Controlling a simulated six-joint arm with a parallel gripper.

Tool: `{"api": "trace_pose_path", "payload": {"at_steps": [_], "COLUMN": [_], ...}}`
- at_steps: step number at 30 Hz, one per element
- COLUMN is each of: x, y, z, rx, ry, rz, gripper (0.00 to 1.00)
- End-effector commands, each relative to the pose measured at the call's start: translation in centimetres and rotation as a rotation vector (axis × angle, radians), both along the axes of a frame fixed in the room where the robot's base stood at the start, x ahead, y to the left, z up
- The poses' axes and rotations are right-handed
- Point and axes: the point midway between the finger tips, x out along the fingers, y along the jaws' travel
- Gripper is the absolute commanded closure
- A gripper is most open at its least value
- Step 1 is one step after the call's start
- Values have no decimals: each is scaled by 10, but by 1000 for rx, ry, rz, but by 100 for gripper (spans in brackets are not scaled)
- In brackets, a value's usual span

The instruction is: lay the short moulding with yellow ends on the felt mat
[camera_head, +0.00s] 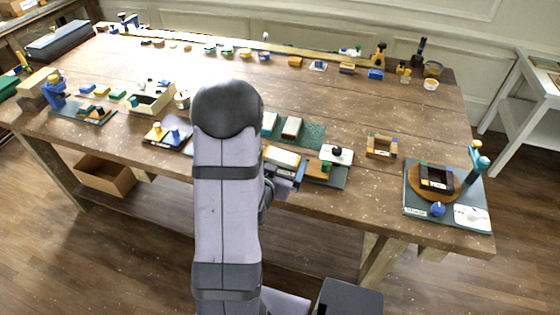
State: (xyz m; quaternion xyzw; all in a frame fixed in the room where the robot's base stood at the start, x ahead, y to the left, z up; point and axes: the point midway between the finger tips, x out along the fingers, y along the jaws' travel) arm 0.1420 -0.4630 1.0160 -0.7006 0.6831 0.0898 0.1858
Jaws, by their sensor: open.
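A short cream piece with yellowish edges (282,156) lies right of my arm near the table's front edge; it may be the moulding with yellow ends, but its ends are partly unclear. A dark green mat (314,138), likely the felt mat, lies just behind it. A short brown and pale piece (291,128) lies on that mat, and another piece (269,123) shows beside my arm. My gripper (286,184) shows only in part, low beside my arm near the front edge, open. Its fingertips and any contact are hidden.
A grey board (340,182) bears a wooden block and a white piece with a black knob (337,153). A small wooden frame (381,145) stands farther right. A round turntable (432,183) sits at the right corner. The table's middle right (390,105) is clear.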

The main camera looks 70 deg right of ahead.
Motion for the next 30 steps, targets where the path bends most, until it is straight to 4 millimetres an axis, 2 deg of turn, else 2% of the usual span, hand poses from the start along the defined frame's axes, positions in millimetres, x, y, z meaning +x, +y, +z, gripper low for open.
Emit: {"api": "trace_pose_path", "payload": {"at_steps": [4,13,17,20,23,27,29,30], "x": [0,1,19,53,101,164,185,198], "y": [10,13,18,31,57,115,144,165], "z": [7,7,5,0,-6,-15,-18,-19], "rx": [0,1,30,87,177,318,376,415], "ry": [1,0,1,6,29,92,129,159], "rz": [1,5,48,133,266,475,564,628], "gripper": [0,0,0,0,0,0,0,0]}}
